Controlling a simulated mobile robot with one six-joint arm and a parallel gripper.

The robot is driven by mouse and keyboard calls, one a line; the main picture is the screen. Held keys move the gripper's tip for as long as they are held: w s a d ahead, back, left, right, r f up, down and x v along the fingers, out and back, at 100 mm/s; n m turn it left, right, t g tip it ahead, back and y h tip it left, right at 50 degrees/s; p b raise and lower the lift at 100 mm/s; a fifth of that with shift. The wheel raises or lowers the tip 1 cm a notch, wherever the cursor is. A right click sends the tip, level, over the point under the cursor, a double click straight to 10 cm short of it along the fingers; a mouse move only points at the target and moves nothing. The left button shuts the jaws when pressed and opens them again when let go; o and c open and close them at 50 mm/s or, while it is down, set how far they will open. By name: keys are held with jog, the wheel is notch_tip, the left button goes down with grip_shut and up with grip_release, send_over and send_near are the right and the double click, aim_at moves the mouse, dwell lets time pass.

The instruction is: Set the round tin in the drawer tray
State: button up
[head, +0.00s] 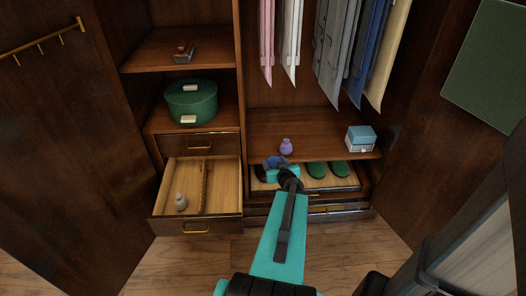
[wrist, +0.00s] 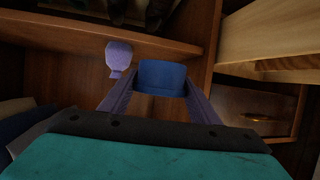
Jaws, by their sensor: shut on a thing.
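My gripper (wrist: 160,92) is shut on a blue round tin (wrist: 161,77), with a finger on each side of it. In the head view the tin (head: 276,161) is held in front of the wardrobe's lower shelf, right of the open drawer; my gripper partly hides it. The open drawer (head: 222,207) has a pale wood inside, with a brown strip (head: 203,188) running front to back. A small grey bottle (head: 181,202) stands in its left part. The right part looks empty. The drawer's pale side (wrist: 270,35) shows at upper right in the wrist view.
A purple bottle (head: 286,146) stands on the shelf close behind the tin. Green slippers (head: 316,170) lie in a low pull-out below. A green round box (head: 191,101) stands above the drawers. Clothes hang above.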

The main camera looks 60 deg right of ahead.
aim_at(272, 158)
jog(key=shift+b+x, duration=1.1)
jog(key=shift+b, duration=0.6)
jog(key=w+d+b, duration=0.1)
jog(key=b, duration=0.5)
jog(key=shift+w+d+r, duration=0.1)
jog(key=shift+w+d, duration=0.05)
jog(key=shift+w, duration=0.25)
jog(key=shift+w+d+b, duration=0.2)
jog(key=shift+b, duration=0.8)
jog(key=shift+w+d+f+p, duration=0.15)
jog(key=shift+w+d+p, duration=0.2)
jog(key=shift+w+d, duration=1.25)
jog(key=shift+w+d+f+p, duration=0.1)
jog(key=shift+w+d+p, duration=0.2)
jog(key=shift+w+d, duration=1.25)
jog(key=shift+w+a, duration=0.3)
jog(key=shift+w+d, duration=0.35)
jog(key=shift+w, duration=0.05)
jog(key=f, duration=0.1)
jog(key=f+b, duration=0.1)
jog(key=shift+w+d+f, duration=0.2)
jog(key=shift+w+f, duration=0.05)
jog(key=shift+f+b, duration=0.3)
jog(key=shift+f, duration=0.15)
jog(key=shift+f+b, duration=0.15)
jog(key=shift+b, duration=0.15)
